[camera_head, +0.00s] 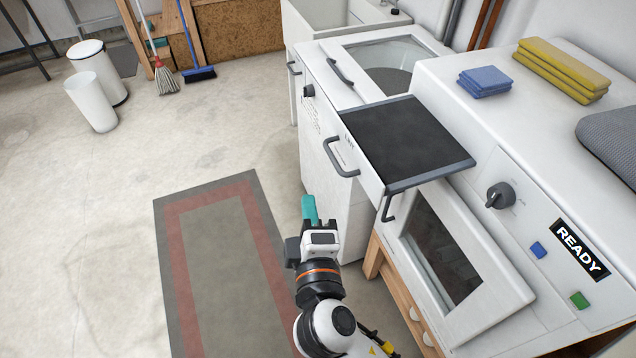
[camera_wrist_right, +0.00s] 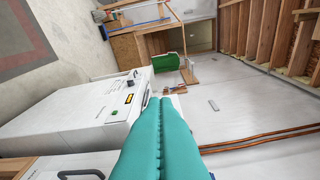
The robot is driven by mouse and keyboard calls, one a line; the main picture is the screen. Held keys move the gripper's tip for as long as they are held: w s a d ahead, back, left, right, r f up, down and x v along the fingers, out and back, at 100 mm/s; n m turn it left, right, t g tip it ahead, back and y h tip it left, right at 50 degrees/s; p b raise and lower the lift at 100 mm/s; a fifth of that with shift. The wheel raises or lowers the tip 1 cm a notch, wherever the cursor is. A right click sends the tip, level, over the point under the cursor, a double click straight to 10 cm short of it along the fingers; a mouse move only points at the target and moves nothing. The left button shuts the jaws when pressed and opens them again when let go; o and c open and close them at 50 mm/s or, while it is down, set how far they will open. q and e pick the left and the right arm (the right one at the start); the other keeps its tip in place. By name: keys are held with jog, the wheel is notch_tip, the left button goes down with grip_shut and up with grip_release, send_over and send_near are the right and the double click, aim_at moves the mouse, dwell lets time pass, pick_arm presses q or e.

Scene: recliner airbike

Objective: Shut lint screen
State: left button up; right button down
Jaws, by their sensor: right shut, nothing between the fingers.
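The lint screen (camera_head: 405,142) is a white drawer with a dark mesh top and grey edging. It sticks out between the two white machines, pulled out toward the floor side. A grey bar handle (camera_head: 340,157) is on its front face. My right gripper (camera_head: 309,209) has teal fingers that are shut and empty. It appears below and left of the handle in the head view, apart from it. The teal fingers also fill the lower middle of the right wrist view (camera_wrist_right: 157,135). My left gripper is not in view.
A dryer with a READY display (camera_head: 580,251) stands at right; its glass door (camera_head: 440,250) is near the screen. A washer (camera_head: 330,75) stands behind. A mat (camera_head: 215,260) lies on open floor at left. A bin (camera_head: 92,100), mop and broom are farther back.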

aim_at(422, 137)
jog(key=w+d+f+p, duration=0.1)
jog(key=w+p, duration=0.3)
jog(key=w, duration=0.7)
jog(key=shift+d+f, duration=0.2)
jog(key=shift+d, duration=0.45)
jog(key=w+d, duration=0.2)
jog(key=d, duration=0.4)
jog(key=w+d, duration=0.3)
jog(key=d, duration=0.4)
jog(key=w+d+p, duration=0.1)
jog(key=w+d, duration=0.2)
jog(key=d, duration=0.4)
jog(key=shift+w+d, duration=0.1)
jog(key=shift+w, duration=0.05)
